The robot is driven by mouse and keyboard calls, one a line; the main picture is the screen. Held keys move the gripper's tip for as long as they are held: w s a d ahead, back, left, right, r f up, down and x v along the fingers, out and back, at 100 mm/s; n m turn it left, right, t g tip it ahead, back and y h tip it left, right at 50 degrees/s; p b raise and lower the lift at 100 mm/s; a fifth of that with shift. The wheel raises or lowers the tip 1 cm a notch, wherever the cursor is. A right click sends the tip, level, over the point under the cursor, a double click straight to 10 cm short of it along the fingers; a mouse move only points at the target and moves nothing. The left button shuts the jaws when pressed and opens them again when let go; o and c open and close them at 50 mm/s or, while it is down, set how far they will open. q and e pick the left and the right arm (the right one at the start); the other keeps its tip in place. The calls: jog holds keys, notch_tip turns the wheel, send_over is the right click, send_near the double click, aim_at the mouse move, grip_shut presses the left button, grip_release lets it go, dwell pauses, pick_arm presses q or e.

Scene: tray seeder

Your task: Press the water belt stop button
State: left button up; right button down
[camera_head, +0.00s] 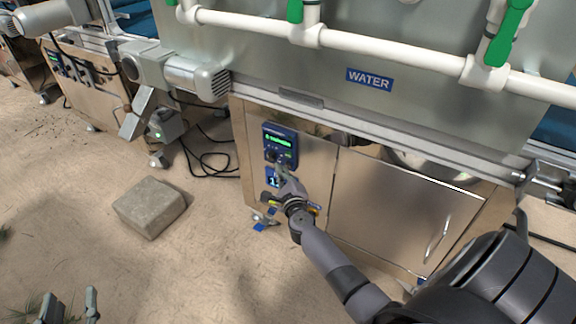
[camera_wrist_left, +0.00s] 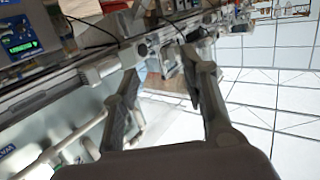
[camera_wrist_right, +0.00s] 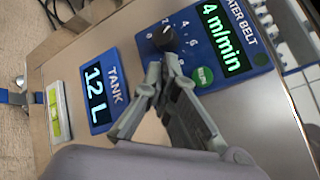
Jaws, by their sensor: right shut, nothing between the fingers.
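The blue water belt panel (camera_head: 280,133) is on the metal cabinet below the WATER sign. In the right wrist view the panel (camera_wrist_right: 238,52) has a green "4 m/min" display, a black knob (camera_wrist_right: 163,37) with a number scale, and a round green button (camera_wrist_right: 203,76). No separate stop button can be made out; the fingers cover part of the panel. My right gripper (camera_head: 279,170) is shut and empty, its tips (camera_wrist_right: 163,64) in front of the panel just below the knob; contact cannot be told. My left gripper (camera_head: 71,294) is open and empty at the lower left, over the floor.
A blue TANK display (camera_wrist_right: 97,90) reading 12 L sits beside the belt panel, with a level gauge (camera_wrist_right: 58,114) beyond it. White pipes (camera_head: 390,64) with green valve handles run above the cabinet. A grey block (camera_head: 149,207) lies on the floor, left of the cabinet.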

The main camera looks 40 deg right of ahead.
pick_arm(q)
jog(key=shift+s+a+f+g+y+p, duration=0.15)
jog(key=shift+s+f+g, duration=0.1)
jog(key=shift+f+g, duration=0.3)
jog(key=shift+s+a+f+g+y+p, duration=0.1)
jog(key=shift+s+a+f+g, duration=0.15)
jog(key=shift+f, duration=0.55)
jog(key=shift+s+a+f+g+y+p, duration=0.15)
jog(key=shift+s+f+g, duration=0.1)
jog(key=shift+f+g, duration=0.35)
pick_arm(e)
jog(key=shift+s+a, duration=0.35)
jog(key=shift+a, duration=0.45)
jog(key=shift+s+a, duration=0.3)
jog(key=shift+a, duration=0.5)
jog(key=shift+s+a, duration=0.35)
jog(key=shift+a, duration=0.45)
